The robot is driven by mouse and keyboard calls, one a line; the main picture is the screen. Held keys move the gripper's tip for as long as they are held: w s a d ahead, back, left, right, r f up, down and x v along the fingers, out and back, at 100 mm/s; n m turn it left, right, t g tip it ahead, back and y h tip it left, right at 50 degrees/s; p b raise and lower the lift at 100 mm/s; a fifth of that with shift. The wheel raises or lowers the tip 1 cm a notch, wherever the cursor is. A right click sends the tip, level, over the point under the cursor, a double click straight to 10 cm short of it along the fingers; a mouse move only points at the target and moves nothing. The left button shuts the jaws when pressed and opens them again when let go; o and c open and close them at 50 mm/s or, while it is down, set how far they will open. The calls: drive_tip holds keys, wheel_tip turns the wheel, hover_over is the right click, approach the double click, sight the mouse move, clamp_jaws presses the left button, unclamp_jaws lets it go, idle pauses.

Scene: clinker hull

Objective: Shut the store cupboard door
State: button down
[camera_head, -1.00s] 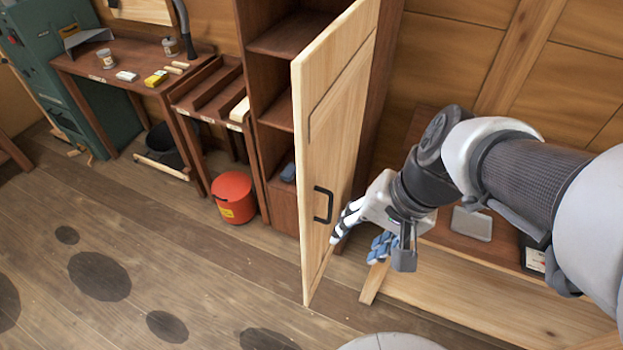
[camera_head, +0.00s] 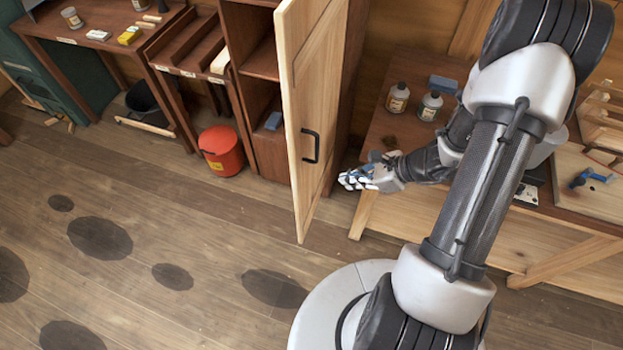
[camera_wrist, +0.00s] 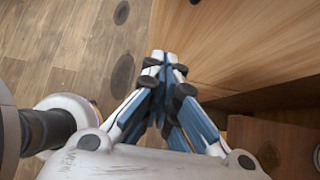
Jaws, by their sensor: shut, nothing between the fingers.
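The store cupboard door (camera_head: 308,110) is a pale wooden panel with a black bar handle (camera_head: 310,146). It stands wide open, jutting out from the dark cupboard (camera_head: 258,55), whose shelves show to its left. My gripper (camera_head: 345,181) is shut and empty, low down on the right of the door, beyond its handle. In the wrist view my gripper's fingertips (camera_wrist: 165,58) are together close to the pale door face (camera_wrist: 235,45). I cannot tell whether they touch it.
A workbench (camera_head: 385,130) with two bottles stands right of the door. A desk (camera_head: 90,25) is at the far left.

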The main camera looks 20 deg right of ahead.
drive_tip(key=x, duration=0.4)
drive_tip(key=a+r+b+x, duration=0.1)
drive_tip(key=x, duration=0.3)
drive_tip(key=w+r+b+x, duration=0.1)
drive_tip(key=x, duration=0.3)
drive_tip(key=shift+a+r, duration=0.1)
drive_tip(key=shift+a, duration=0.2)
drive_tip(key=shift+w, duration=0.1)
